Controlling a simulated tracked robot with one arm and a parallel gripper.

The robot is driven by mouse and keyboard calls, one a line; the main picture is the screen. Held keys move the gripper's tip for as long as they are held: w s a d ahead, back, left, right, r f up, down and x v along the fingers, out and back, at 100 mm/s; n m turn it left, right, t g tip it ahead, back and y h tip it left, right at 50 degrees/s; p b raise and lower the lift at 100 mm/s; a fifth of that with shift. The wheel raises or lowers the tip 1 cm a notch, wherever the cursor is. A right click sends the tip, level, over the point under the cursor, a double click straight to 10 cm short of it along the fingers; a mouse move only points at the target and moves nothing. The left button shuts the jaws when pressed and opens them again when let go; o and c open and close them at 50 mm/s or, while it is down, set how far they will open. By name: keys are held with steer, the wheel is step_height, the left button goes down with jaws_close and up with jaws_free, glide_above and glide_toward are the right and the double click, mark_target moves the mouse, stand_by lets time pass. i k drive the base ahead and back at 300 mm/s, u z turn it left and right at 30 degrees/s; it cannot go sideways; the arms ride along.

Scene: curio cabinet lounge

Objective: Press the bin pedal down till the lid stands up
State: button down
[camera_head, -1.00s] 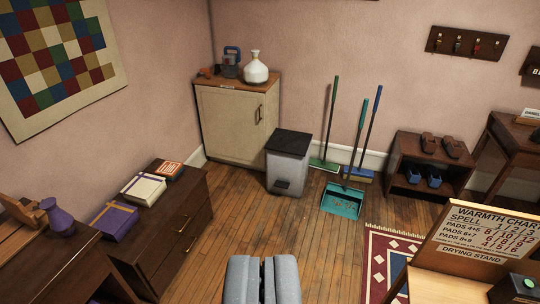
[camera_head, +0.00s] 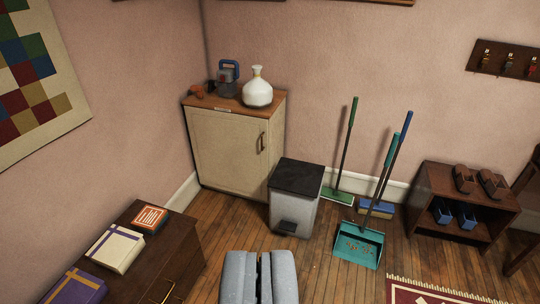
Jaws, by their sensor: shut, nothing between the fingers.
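The bin (camera_head: 294,200) is a light grey box with a dark lid (camera_head: 298,177), standing on the wood floor in front of the cabinet's right side. Its lid lies flat and closed. A dark pedal (camera_head: 286,227) shows low on its front face. My gripper (camera_head: 261,258) is at the bottom middle of the view, shut and empty, with its two grey fingers pointing towards the bin. It is apart from the bin and the pedal, on the near side.
A cream cabinet (camera_head: 225,145) stands behind the bin. A teal dustpan (camera_head: 358,245) and brooms (camera_head: 344,150) are to its right. A dark dresser (camera_head: 165,250) with boxes is at the left. A shoe rack (camera_head: 460,205) and rug (camera_head: 430,292) lie right. Open floor lies before the bin.

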mark_target(290, 227)
steer(key=i, duration=1.6)
steer(key=z, duration=1.35)
steer(key=i, duration=1.05)
steer(key=u, duration=2.35)
